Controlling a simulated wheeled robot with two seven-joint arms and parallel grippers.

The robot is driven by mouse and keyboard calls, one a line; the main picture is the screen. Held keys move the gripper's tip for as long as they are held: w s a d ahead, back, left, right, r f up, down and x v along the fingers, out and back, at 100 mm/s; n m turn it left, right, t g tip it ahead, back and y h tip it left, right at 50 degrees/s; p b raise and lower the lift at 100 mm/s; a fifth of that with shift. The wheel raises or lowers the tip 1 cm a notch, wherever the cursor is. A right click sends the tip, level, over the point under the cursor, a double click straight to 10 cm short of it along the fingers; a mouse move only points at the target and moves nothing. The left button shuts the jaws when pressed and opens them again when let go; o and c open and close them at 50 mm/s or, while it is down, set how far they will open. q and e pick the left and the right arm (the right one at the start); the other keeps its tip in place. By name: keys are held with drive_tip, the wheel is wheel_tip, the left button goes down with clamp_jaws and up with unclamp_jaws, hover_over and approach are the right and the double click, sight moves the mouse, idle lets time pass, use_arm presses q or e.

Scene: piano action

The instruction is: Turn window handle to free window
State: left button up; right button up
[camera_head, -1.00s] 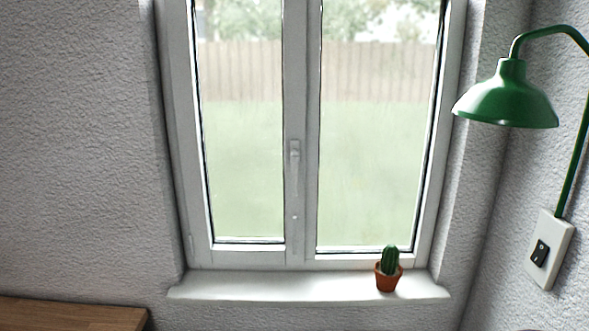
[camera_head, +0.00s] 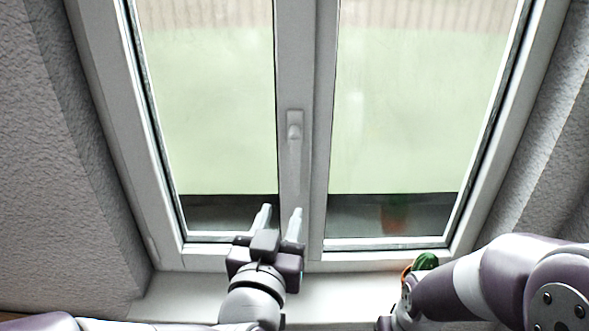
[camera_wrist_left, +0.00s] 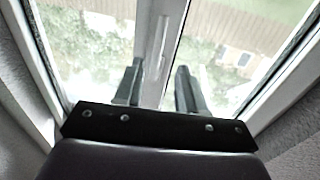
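The white window (camera_head: 302,60) stands closed, with two panes. Its handle (camera_head: 294,133) sits on the middle frame post, pointing downward. It also shows in the left wrist view (camera_wrist_left: 163,38) beyond my fingers. My left gripper (camera_head: 281,212) is below the handle, in front of the lower frame. Its two fingers are apart, point up and hold nothing. In the left wrist view, the handle lies between and ahead of the open fingers (camera_wrist_left: 157,82), not touching them as far as I can see. My right arm enters at lower right; its gripper fingers do not show.
The white sill (camera_head: 180,296) runs under the window. A potted cactus (camera_head: 427,262) stands on it at the right, partly hidden by my right arm. Textured walls (camera_head: 30,160) flank the recess. The space before the handle is clear.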

sight(294, 180)
use_arm(q)
drive_tip(key=w, duration=0.3)
drive_tip(key=w+d+p, duration=0.1)
drive_tip(key=w, duration=0.3)
drive_tip(key=w+d+p, duration=0.1)
drive_tip(key=w, duration=0.3)
drive_tip(key=shift+d, duration=0.1)
drive_tip(key=shift+w+d+p, duration=0.1)
drive_tip(key=shift+w+p, duration=0.1)
drive_tip(key=shift+p, duration=0.1)
drive_tip(key=shift+w, duration=0.15)
use_arm(e)
wheel_tip(294, 180, up, 2)
drive_tip(key=shift+s+r, duration=0.1)
drive_tip(key=shift+r, duration=0.15)
use_arm(q)
drive_tip(key=shift+w+f, duration=0.1)
drive_tip(key=shift+w, duration=0.05)
clamp_jaws()
